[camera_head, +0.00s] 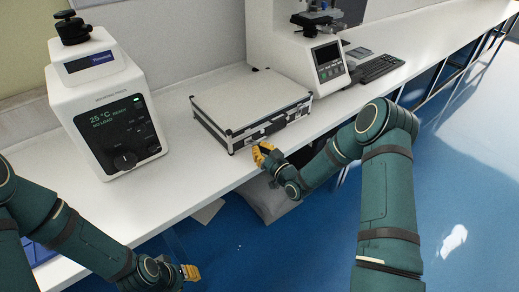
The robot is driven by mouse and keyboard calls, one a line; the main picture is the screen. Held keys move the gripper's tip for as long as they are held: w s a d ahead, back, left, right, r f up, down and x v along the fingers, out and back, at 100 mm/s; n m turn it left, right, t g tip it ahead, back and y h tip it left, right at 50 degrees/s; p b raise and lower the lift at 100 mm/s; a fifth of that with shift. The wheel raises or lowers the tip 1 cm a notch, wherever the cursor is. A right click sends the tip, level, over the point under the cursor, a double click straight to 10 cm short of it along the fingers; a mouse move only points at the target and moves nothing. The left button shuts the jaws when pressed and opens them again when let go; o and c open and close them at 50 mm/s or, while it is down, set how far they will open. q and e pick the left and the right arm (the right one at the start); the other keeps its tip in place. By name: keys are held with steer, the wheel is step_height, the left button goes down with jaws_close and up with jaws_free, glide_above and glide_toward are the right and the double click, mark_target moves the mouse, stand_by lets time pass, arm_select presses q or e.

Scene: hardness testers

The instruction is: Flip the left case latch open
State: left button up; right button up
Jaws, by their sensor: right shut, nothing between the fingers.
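A closed, light grey case (247,98) with dark edges lies flat on the white bench, its front side facing the bench edge. Its latches sit on that front side and are too small to tell whether they are open or shut. My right gripper (259,154), with yellow fingers, is shut and empty close to the left part of the case front. I cannot tell whether it touches the latch there. My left gripper (190,273) is low at the bottom of the view, away from the case, in front of the bench; its finger opening cannot be made out.
A white tester with a lit display (118,115) stands left of the case. Another tester with a screen (328,62) stands behind it to the right, with a keyboard (382,66) beside it. The bench front strip (180,190) is clear. A pale bag (267,200) lies below the bench.

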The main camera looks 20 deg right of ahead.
steer(key=o, duration=1.3)
steer(key=shift+w+a, duration=0.15)
steer(key=shift+w, duration=0.05)
steer(key=shift+s, duration=0.2)
steer(key=v, duration=1.1)
steer(key=shift+s+d, duration=0.2)
steer(key=shift+s, duration=0.15)
steer(key=shift+f, duration=0.15)
steer(key=s+a+f+m+g+h, duration=0.2)
steer(key=s+a+f+m+g, duration=0.15)
steer(key=a+f+g, duration=0.45)
steer(key=s+a+f+m+g, duration=0.1)
steer(key=s+a+f+g, duration=0.1)
steer(key=s, duration=0.5)
steer(key=s+a+f+m+g, duration=0.1)
steer(key=s+a+f+g, duration=0.1)
steer(key=s+a+g, duration=0.3)
steer(key=s, duration=0.3)
steer(key=shift+s+g+h, duration=0.2)
steer(key=shift+g+h, duration=0.1)
